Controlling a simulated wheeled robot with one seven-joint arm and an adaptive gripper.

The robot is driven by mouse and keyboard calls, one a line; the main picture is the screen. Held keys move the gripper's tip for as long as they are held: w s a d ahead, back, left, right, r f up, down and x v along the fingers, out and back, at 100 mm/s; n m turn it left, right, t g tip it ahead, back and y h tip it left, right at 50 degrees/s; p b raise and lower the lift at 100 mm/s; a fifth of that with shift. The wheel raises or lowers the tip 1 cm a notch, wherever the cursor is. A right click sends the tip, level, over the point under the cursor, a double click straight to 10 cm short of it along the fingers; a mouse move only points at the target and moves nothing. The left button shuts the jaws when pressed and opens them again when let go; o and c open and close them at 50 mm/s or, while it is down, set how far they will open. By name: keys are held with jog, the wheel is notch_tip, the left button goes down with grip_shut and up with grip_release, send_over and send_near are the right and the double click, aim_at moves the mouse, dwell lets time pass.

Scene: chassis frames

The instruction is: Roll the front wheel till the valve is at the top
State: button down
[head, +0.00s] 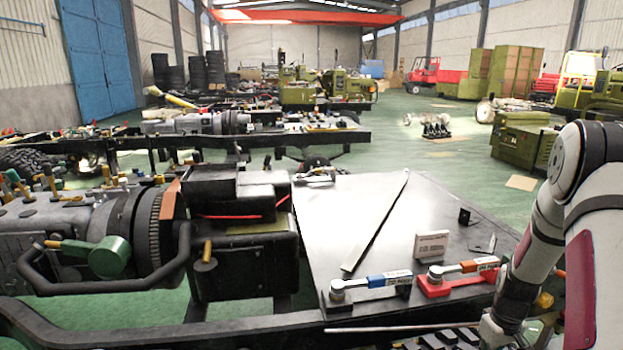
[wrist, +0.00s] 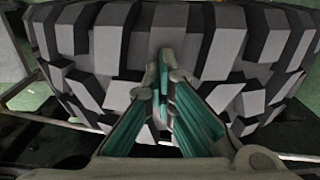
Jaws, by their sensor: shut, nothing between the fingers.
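A large tyre with chunky tread blocks (wrist: 112,40) fills most of the wrist view. My gripper (wrist: 164,70) is in front of the tread, its teal-lined fingers together at the tips with nothing between them. The fingertips overlap the tread in the picture; I cannot tell whether they touch it. No valve shows in either view, and the wheel's side face is hidden. In the head view my arm reaches down at the right edge, and dark tread blocks (head: 455,341) show at the bottom edge beside it. My gripper is not visible there.
A thin rod (head: 430,328) lies near the front edge. Engine parts (head: 95,235) stand at left. Green floor is open behind.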

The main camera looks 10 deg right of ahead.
jog(key=shift+d, duration=0.2)
dwell(0.3)
jog(key=shift+d+f+b, duration=0.2)
jog(key=shift+d+b, duration=0.05)
jog(key=shift+d, duration=0.45)
jog(key=shift+d+f+b, duration=0.2)
jog(key=shift+d+b, duration=0.05)
jog(key=shift+d, duration=0.45)
jog(key=shift+a, duration=0.1)
notch_tip(320, 180, up, 8)
jog(key=p, duration=0.4)
jog(key=shift+d, duration=0.2)
dwell(0.4)
jog(key=shift+w+r, duration=0.1)
jog(key=shift+r, duration=0.05)
